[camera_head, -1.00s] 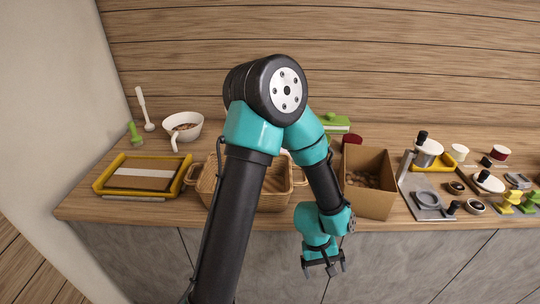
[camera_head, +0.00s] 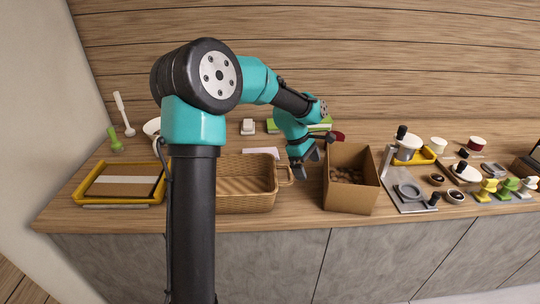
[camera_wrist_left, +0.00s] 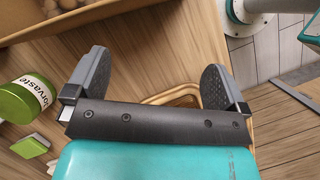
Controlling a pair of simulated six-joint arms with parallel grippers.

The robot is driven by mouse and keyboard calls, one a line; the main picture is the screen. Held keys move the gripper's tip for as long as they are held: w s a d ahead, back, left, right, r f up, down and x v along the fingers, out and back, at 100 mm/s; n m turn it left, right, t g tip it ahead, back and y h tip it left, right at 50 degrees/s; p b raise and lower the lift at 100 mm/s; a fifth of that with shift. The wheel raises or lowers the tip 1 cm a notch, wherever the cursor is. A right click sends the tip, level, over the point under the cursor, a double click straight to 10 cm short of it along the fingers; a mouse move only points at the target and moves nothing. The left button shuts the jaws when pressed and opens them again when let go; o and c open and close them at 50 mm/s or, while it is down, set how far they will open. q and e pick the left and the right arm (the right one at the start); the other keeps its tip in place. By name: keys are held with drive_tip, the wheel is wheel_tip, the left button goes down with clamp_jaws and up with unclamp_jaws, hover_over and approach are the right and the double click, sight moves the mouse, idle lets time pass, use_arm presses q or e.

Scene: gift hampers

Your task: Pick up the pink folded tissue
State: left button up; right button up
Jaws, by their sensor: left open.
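I cannot clearly pick out a pink folded tissue in either view. A pale flat piece (camera_head: 262,151) lies at the back edge of the wicker basket (camera_head: 240,198) in the head view; its colour looks whitish, so I cannot tell if it is the tissue. My left gripper (camera_head: 306,166) is above the counter between the basket and the cardboard box (camera_head: 350,197). Its two fingers are spread in the left wrist view (camera_wrist_left: 154,82), with bare wood and part of the basket's rim between and below them. It holds nothing. My right gripper is out of view.
The cardboard box holds brown round things and stands close right of my gripper. A yellow-framed tray (camera_head: 120,183) lies left; several tools and stamps crowd the right. My left arm hides part of the counter.

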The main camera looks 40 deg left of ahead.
use_arm(q)
drive_tip(key=w+a+r+n+y, duration=0.1)
drive_tip(key=w+a+r+n, duration=0.1)
drive_tip(key=a, duration=0.7)
drive_tip(key=w+a+r+n+g+y, duration=0.1)
drive_tip(key=a+r+n, duration=0.1)
drive_tip(key=a, duration=0.8)
drive_tip(key=w+a+r+n+y, duration=0.2)
drive_tip(key=a+n, duration=0.1)
drive_tip(key=a, duration=0.6)
drive_tip(key=shift+w+a+n+g, duration=0.3)
drive_tip(key=shift+w+n, duration=0.05)
drive_tip(key=shift+n, duration=0.05)
drive_tip(key=shift+f, duration=0.1)
hover_over(261, 152)
wheel_tip(261, 152, down, 12)
drive_tip(key=shift+s+a+f, duration=0.1)
drive_tip(key=shift+a, duration=0.05)
drive_tip(key=shift+f, duration=2.55)
drive_tip(key=shift+c, duration=0.3)
